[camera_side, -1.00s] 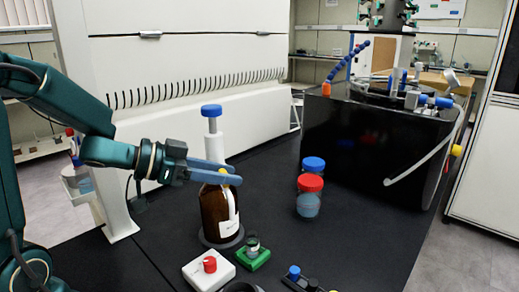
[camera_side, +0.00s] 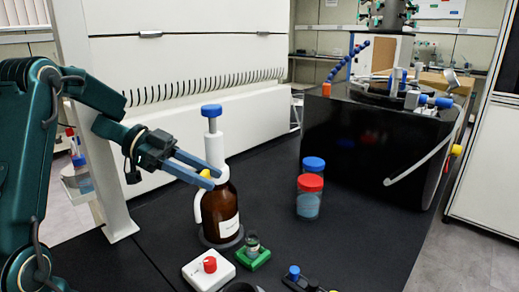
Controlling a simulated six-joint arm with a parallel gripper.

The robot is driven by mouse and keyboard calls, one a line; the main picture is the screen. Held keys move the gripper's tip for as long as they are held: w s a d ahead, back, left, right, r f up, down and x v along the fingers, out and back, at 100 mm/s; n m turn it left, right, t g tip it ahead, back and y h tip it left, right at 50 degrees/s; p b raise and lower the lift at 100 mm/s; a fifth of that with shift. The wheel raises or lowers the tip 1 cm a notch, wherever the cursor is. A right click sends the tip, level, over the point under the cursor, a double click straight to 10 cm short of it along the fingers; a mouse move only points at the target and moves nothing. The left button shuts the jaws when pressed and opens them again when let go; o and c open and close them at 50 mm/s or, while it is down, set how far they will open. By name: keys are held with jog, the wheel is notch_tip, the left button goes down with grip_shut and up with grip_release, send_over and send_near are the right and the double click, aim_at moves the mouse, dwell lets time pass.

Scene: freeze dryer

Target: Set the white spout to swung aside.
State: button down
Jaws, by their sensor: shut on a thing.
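A brown bottle (camera_side: 222,207) with a white label stands upright on the dark bench. A white dispenser head (camera_side: 214,148) with a blue knob (camera_side: 211,110) is on top of it. The white spout (camera_side: 198,206) hangs down at the left side of the bottle. My gripper (camera_side: 214,179) reaches in from the left at the height of the bottle's shoulder. Its two blue fingers are shut around the spout's upper part, where a yellow piece (camera_side: 206,173) shows between them. The fingers hide part of the spout, so the exact contact is not clear.
In front are a white box with a red knob (camera_side: 209,265) and a small vial on a green block (camera_side: 252,258). A black machine (camera_side: 360,145) stands at the back right.

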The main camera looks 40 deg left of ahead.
dwell(0.4)
jog(key=c, duration=0.8)
grip_release()
jog(key=shift+o, duration=0.2)
jog(key=shift+d, duration=0.1)
